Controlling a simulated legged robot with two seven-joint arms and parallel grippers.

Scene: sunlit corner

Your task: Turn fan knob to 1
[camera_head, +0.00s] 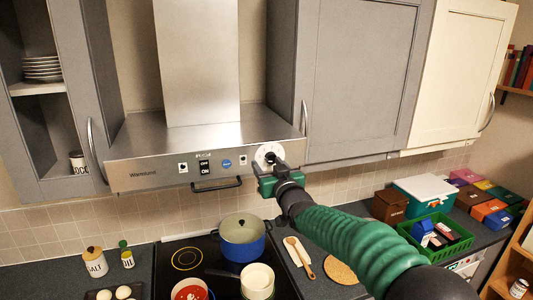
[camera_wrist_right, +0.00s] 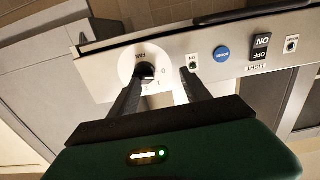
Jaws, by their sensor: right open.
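The fan knob is a black knob on a round white dial with markings, at the right end of the range hood's front panel. The knob (camera_wrist_right: 146,71) shows in the right wrist view on its dial (camera_wrist_right: 139,62); in the head view the dial (camera_head: 268,153) is partly hidden by my gripper. My right gripper (camera_head: 270,168) is at the panel, its fingers (camera_wrist_right: 163,80) apart. One finger reaches up to the knob and the other lies to its right in the wrist view. Whether a finger touches the knob I cannot tell. My left gripper is out of view.
The hood (camera_head: 150,143) has a light switch (camera_head: 204,167), a blue button (camera_head: 227,163) and a handle bar (camera_head: 216,185) left of the dial. A blue pot (camera_head: 242,246) and other pans stand on the stove below. Cabinets flank the hood.

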